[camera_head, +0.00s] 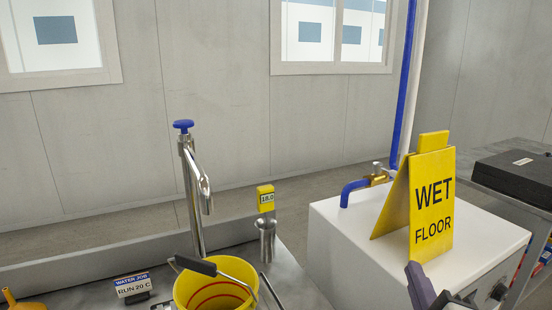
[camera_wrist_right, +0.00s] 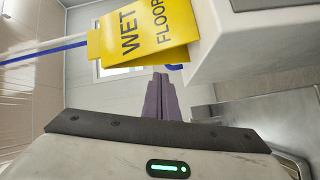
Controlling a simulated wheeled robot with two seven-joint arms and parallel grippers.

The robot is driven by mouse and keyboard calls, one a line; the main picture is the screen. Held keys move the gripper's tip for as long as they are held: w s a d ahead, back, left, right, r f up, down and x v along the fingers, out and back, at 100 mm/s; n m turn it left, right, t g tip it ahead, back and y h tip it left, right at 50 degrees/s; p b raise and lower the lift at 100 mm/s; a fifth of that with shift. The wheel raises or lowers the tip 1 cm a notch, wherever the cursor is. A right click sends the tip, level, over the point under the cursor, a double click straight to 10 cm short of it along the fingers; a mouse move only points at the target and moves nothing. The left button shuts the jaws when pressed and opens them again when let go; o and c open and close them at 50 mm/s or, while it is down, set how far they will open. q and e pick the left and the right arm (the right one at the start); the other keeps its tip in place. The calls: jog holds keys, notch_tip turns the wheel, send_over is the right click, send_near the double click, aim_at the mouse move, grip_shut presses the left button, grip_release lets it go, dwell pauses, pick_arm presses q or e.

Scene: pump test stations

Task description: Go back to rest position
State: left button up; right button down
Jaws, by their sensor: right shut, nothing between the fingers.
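My right gripper (camera_head: 414,268) shows at the bottom right of the head view, with purple fingers. It is in front of the white cabinet, just below the yellow wet floor sign (camera_head: 433,205). In the right wrist view the gripper (camera_wrist_right: 160,78) has its fingers together with nothing between them. The sign (camera_wrist_right: 150,35) shows beyond the fingertips there, apart from them as far as I can tell. The sign stands as a tent on the white cabinet (camera_head: 345,250). My left gripper is not in view.
A yellow bucket (camera_head: 203,272) with a dark handle stands on the metal counter below a tap (camera_head: 193,190) with a blue knob. A metal cup-like holder (camera_head: 265,240) with a yellow display is beside it. A black case (camera_head: 518,178) lies at the right.

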jog(key=s+d+f+m+g+y, duration=0.1)
jog(key=s+f+m+g, duration=0.3)
jog(key=f, duration=0.4)
jog(key=s+f+m+g, duration=0.2)
jog(key=s+f+g, duration=0.1)
jog(key=s+f, duration=0.4)
jog(key=s+a+f+m+g+y, duration=0.35)
jog(key=s+f+g, duration=0.35)
jog(key=s+f, duration=0.6)
jog(key=w+a+f+t+y, duration=0.1)
jog(key=w+a+f+t, duration=0.2)
jog(key=a+f+t, duration=0.2)
notch_tip(320, 180, down, 3)
jog(key=shift+a+r, duration=0.15)
jog(key=shift+a, duration=0.45)
jog(key=shift+w+m+y, duration=0.15)
jog(key=shift+m+y, duration=0.1)
